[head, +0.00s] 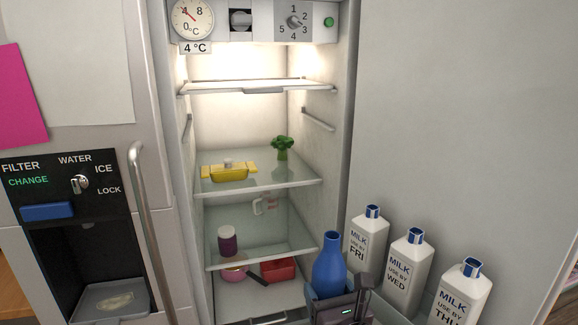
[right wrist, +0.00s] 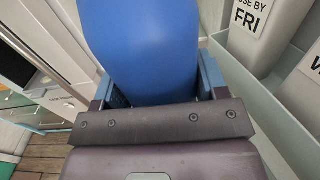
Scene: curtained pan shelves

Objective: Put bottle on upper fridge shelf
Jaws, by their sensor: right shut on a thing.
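A blue bottle (head: 329,266) stands upright in my right gripper (head: 338,295), low in front of the fridge's right side in the head view. The right wrist view shows the blue bottle (right wrist: 150,50) between the two fingers of the right gripper (right wrist: 158,92), which is shut on it. The upper fridge shelf (head: 258,86) is glass, lit, and looks empty. The bottle is well below it and to its right. My left gripper is not in view.
The middle shelf (head: 258,184) bears a yellow butter dish (head: 229,173) and broccoli (head: 283,148). A purple-bodied jar (head: 228,243), a red container (head: 279,270) and a pink bowl (head: 234,272) are lower. Milk cartons (head: 407,266) stand in the door bin at right.

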